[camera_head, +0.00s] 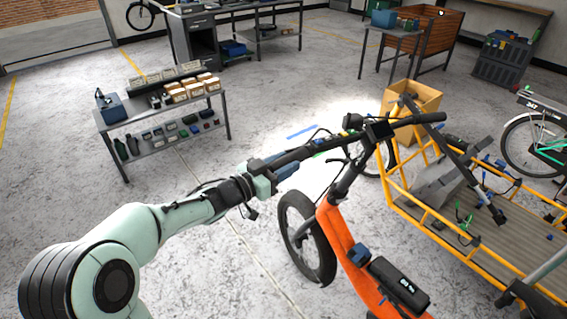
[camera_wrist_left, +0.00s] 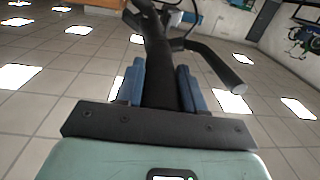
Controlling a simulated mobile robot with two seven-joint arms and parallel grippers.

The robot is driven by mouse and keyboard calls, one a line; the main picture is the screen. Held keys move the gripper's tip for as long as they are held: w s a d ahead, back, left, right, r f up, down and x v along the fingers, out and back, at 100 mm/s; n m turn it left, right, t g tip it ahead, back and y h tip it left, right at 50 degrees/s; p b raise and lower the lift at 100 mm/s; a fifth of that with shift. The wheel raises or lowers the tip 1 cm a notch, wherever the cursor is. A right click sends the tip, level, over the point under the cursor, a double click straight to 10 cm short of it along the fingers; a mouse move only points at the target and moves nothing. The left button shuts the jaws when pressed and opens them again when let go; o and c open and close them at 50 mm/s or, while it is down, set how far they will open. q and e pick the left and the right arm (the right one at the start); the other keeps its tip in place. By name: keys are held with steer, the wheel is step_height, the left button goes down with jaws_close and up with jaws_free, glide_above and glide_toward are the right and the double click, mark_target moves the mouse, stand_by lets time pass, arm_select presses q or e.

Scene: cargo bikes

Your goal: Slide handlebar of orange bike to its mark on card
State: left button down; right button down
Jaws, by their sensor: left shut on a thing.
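The orange bike (camera_head: 340,240) stands in the middle foreground of the head view, with its black handlebar (camera_head: 432,117) running across its top. My left gripper (camera_head: 290,163) is shut on the left grip end of the handlebar. In the left wrist view, the blue fingers of my left gripper (camera_wrist_left: 160,85) lie on both sides of the black bar (camera_wrist_left: 158,60). A second bar end (camera_wrist_left: 232,82) points back to the right there. I cannot make out the card or its mark. My right gripper does not show.
A yellow-framed cargo bed (camera_head: 425,215) is close on the right, with a cardboard box (camera_head: 425,100) behind it. A low shelf (camera_head: 165,125) with small boxes stands at left. Workbenches and a wooden crate (camera_head: 432,28) are farther back. Floor left of the front wheel is clear.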

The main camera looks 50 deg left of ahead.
mark_target(286, 160)
arm_select(q)
steer(key=shift+d+r+p, duration=0.15)
steer(key=shift+r+p, duration=0.05)
steer(key=shift+r, duration=0.55)
steer(key=shift+d+r+p, duration=0.15)
steer(key=shift+r+p, duration=0.05)
steer(key=shift+r, duration=0.55)
steer(key=c, duration=0.7)
jaws_free()
steer(key=shift+d+f, duration=0.1)
steer(key=shift+d, duration=0.05)
steer(key=shift+f, duration=0.1)
steer(key=shift+s, duration=0.15)
steer(key=s, duration=1.3)
steer(key=shift+d, duration=0.2)
